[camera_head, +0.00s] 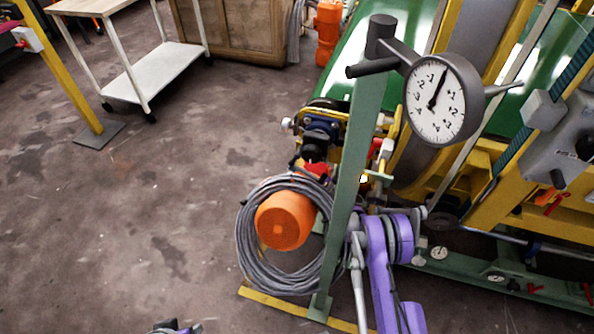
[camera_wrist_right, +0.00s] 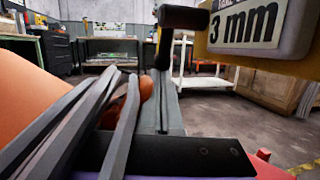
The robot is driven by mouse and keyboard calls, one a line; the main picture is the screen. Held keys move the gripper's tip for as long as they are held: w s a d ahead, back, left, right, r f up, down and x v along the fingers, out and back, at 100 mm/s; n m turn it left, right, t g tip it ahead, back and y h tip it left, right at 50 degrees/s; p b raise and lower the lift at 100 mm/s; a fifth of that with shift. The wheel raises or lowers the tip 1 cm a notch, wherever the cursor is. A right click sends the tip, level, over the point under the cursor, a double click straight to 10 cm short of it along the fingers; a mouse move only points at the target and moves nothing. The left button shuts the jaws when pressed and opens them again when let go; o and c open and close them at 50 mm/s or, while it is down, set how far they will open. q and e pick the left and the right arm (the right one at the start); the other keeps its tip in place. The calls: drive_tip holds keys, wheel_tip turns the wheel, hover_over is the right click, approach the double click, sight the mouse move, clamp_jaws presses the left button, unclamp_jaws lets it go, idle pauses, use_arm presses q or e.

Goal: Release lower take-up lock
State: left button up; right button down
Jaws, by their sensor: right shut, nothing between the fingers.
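My right arm (camera_head: 383,270) is purple and reaches up from the bottom of the head view. My right gripper (camera_head: 374,206) is shut and empty, low among the machine parts just right of the green post (camera_head: 346,190), and partly hidden. I cannot pick out the lower take-up lock for certain. A red part (camera_head: 315,169) sits above the orange motor cover (camera_head: 285,220), and another red part (camera_head: 386,147) is right of the post. In the right wrist view a "3 mm" label (camera_wrist_right: 250,22) and a black handle (camera_wrist_right: 182,17) are close.
A grey cable coil (camera_head: 250,248) surrounds the orange cover. A round dial gauge (camera_head: 436,104) stands out above the arm. Red levers (camera_head: 535,288) lie along the green base at right. A white cart (camera_head: 155,72) stands at upper left.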

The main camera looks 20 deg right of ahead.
use_arm(q)
drive_tip(key=shift+s+r+p, duration=0.1)
drive_tip(key=shift+r+p, duration=0.45)
drive_tip(key=shift+r, duration=0.05)
use_arm(e)
drive_tip(key=v, duration=1)
drive_tip(key=shift+s+d, duration=0.25)
drive_tip(key=shift+s, duration=0.1)
drive_tip(key=shift+f, duration=0.2)
